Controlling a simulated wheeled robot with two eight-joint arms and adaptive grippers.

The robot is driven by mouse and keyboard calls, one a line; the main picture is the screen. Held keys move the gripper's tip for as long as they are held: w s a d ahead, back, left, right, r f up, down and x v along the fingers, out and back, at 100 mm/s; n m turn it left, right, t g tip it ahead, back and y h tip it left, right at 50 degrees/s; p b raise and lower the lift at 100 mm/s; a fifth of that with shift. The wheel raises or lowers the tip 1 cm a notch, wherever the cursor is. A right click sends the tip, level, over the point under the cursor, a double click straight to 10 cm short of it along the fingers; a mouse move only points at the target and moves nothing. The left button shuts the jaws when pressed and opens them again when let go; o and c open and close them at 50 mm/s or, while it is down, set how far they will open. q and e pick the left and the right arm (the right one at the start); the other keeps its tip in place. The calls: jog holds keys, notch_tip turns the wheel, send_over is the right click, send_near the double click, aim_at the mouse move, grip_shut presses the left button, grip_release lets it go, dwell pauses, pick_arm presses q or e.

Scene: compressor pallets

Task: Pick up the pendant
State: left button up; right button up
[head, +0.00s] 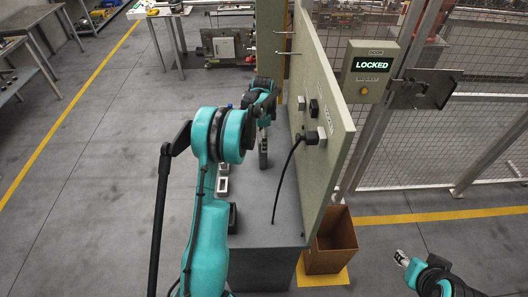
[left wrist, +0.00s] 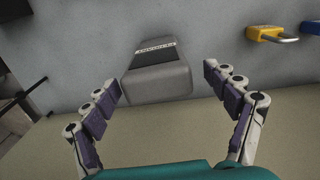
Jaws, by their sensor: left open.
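In the left wrist view a grey block with a dark recessed face and a pale label strip (left wrist: 157,74) lies ahead between my fingers; its lettering is too small to read surely. I cannot tell whether it is the pendant or its holder. My left gripper (left wrist: 162,88) is open, a finger to each side of the block, with nothing held. In the head view my left gripper (head: 264,122) is over the grey bench, beside the upright panel. My right gripper (head: 402,258) is at the lower right, away from the bench; its jaw state is unclear.
The beige panel (head: 325,85) edges the bench (head: 262,205) and carries sockets and a plugged black cable (head: 284,175). Yellow (left wrist: 272,34) and blue (left wrist: 311,26) padlocks sit near the block. A brown bin (head: 330,258) and a LOCKED door box (head: 369,70) are at right.

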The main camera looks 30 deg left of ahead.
aim_at(262, 157)
pick_arm(q)
notch_tip(262, 157, down, 5)
jog(key=shift+s+r+b, duration=0.1)
jog(key=shift+b, duration=0.25)
jog(key=c, duration=1.6)
jog(key=shift+r, duration=0.1)
